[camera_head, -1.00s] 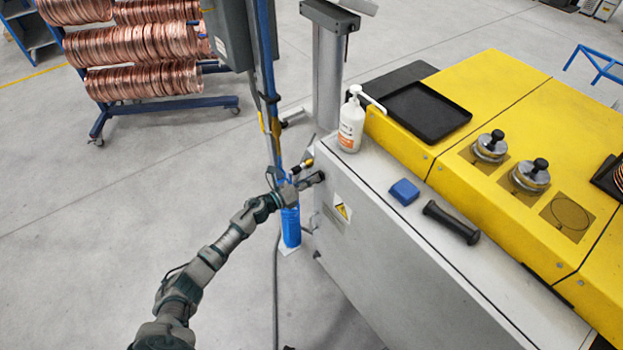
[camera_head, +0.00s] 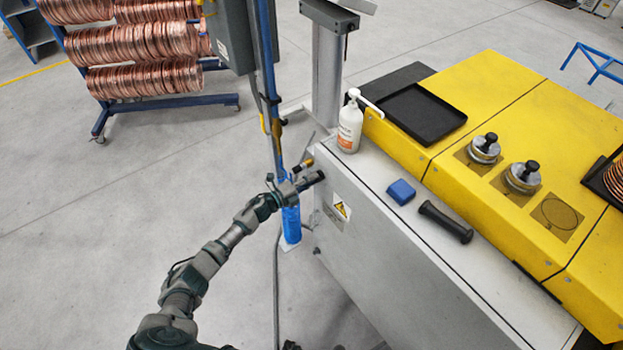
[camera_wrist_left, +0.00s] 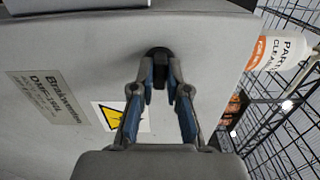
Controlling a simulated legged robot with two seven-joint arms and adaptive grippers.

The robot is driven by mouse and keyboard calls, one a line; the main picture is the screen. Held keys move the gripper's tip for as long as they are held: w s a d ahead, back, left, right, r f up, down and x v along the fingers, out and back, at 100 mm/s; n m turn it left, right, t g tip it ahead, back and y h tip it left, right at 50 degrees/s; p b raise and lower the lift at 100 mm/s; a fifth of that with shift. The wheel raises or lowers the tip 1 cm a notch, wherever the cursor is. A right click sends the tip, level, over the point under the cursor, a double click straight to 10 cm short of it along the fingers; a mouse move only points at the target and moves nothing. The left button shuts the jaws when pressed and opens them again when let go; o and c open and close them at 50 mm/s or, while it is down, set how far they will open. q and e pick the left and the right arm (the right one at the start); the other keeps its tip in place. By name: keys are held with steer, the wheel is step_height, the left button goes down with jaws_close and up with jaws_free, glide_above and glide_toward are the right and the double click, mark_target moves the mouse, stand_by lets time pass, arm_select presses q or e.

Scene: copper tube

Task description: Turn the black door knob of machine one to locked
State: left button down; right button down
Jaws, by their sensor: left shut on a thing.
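The black door knob (camera_wrist_left: 158,55) is on the grey door of machine one (camera_wrist_left: 75,45), close to the door's edge, in the left wrist view. My left gripper (camera_wrist_left: 160,78) has its two blue-lined fingers on either side of the knob and is shut on it. In the head view my left gripper (camera_head: 308,183) is at the upper corner of the grey machine door (camera_head: 370,235), and the knob is hidden there. The knob's exact angle is hard to tell. My right gripper is not in view.
A yellow warning label (camera_head: 341,207) is on the door. A white pump bottle (camera_head: 350,125), a blue block (camera_head: 400,191) and a black handle (camera_head: 445,221) are on the machine's top ledge. A blue post (camera_head: 270,110) stands close behind my left gripper. Open floor lies left.

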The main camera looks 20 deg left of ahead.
arm_select(q)
steer(key=shift+a+f+n, duration=0.1)
steer(key=shift+f+n, duration=0.1)
steer(key=shift+n, duration=0.2)
steer(key=c, duration=1.2)
jaws_free()
steer(key=shift+o, duration=0.2)
steer(key=shift+w, duration=0.1)
steer(key=shift+a, duration=0.1)
steer(key=v, duration=1.2)
steer(key=shift+f, duration=0.15)
